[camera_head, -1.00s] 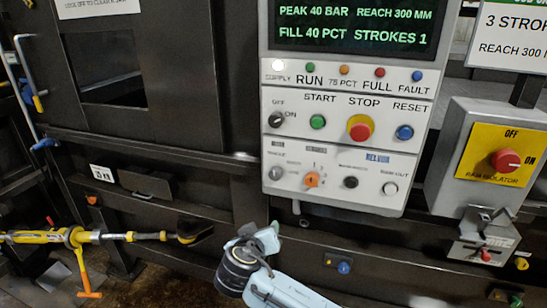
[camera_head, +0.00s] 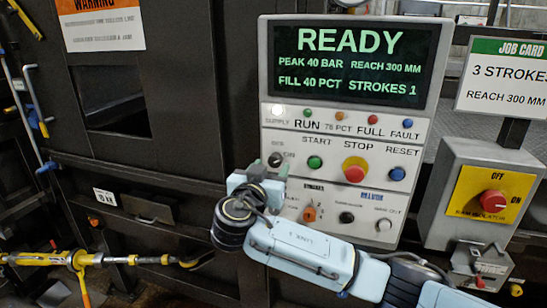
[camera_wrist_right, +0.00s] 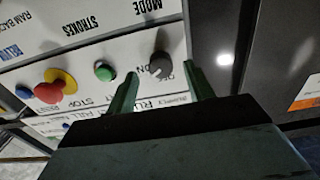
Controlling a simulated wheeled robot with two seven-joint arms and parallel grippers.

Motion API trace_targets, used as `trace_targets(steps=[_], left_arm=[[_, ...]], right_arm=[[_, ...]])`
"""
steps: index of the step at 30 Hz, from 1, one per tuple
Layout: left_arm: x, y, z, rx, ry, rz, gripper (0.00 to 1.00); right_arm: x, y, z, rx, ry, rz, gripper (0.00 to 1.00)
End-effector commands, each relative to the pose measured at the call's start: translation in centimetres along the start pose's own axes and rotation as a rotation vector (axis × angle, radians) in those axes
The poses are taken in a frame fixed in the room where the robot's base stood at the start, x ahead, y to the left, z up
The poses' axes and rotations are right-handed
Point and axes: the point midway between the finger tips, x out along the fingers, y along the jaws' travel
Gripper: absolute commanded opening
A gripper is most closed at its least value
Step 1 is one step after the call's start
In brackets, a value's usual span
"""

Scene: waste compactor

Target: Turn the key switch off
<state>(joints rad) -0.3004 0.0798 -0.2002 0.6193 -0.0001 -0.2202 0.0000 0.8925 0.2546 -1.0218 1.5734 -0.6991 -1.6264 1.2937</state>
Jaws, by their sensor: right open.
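The key switch (camera_head: 275,159) is a dark round knob at the left of the control panel's button row, with OFF and ON labels beside it. In the wrist view the knob (camera_wrist_right: 160,66) shows between my right gripper's two fingertips, with a light mark that seems to face the ON label. My right gripper (camera_head: 268,170) is open and empty, just in front of and below the switch in the head view. I cannot tell whether a finger touches the knob. My left gripper is not in view.
The green START button (camera_head: 315,162) is close to the switch, with the red STOP button (camera_head: 355,170) and blue RESET button (camera_head: 397,173) further right. An orange selector (camera_head: 310,214) sits below. The screen (camera_head: 350,62) reads READY. A red isolator knob (camera_head: 491,201) is at right.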

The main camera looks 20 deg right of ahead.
Motion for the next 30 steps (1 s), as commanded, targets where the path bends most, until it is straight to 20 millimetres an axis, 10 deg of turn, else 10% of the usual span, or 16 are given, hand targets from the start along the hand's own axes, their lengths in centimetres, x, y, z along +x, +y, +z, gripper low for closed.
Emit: trace_targets(steps=[17,30], left_arm=[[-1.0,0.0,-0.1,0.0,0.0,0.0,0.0],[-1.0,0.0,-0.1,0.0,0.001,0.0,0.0]], right_arm=[[3.2,0.0,0.1,-0.001,-0.001,-0.001,0.52],[3.2,0.0,0.1,-0.001,-0.001,-0.001,0.08]])
